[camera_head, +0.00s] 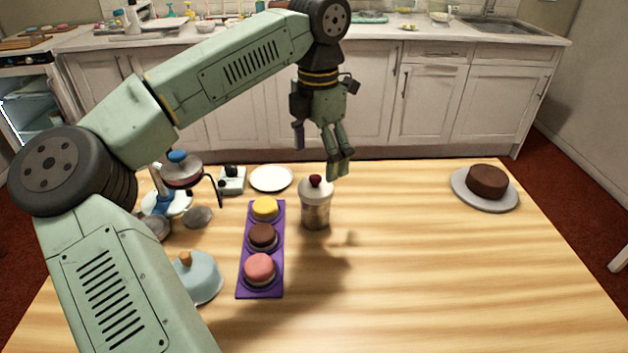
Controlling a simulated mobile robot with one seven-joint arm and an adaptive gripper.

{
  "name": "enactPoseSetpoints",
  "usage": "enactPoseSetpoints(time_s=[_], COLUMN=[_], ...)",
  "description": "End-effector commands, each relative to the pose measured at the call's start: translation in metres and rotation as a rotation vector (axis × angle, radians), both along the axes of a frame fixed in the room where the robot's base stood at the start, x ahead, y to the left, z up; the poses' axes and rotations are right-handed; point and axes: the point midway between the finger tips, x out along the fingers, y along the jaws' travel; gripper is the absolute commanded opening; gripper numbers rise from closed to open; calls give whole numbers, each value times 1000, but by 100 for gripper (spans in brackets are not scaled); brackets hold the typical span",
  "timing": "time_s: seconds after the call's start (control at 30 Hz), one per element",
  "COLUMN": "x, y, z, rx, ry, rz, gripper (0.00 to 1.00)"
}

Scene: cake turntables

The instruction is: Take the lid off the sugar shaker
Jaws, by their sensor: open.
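The sugar shaker (315,214) stands upright near the middle of the wooden table. It has a metallic body, and a white lid (315,190) with a dark red knob (315,180) sits on top of it. My gripper (320,160) is open and empty, pointing down above and behind the shaker. One finger hangs to the upper left of the lid and the other to its upper right. No contact with the lid is visible.
A purple tray (240,275) with three small cakes lies left of the shaker. A white plate (271,178) is behind it. A blue dome (204,280) with a wooden knob stands front left. A chocolate cake (487,181) sits on a turntable (487,205) at right. The table's front right is clear.

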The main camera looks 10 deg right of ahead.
Motion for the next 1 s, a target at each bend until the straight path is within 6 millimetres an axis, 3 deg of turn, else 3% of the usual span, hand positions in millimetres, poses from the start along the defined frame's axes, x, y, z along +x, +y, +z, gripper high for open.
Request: enactPoseSetpoints(time_s=[0.27, 0.6, 0.83, 1.0], x=[1, 6, 6, 6], y=[2, 5, 5, 5], z=[-23, -66, -68, -68], rx=[-1, -1, -1, -1], ry=[3, 1, -1, -1], rz=[0, -1, 0, 0], gripper=[85, 85, 85, 74])
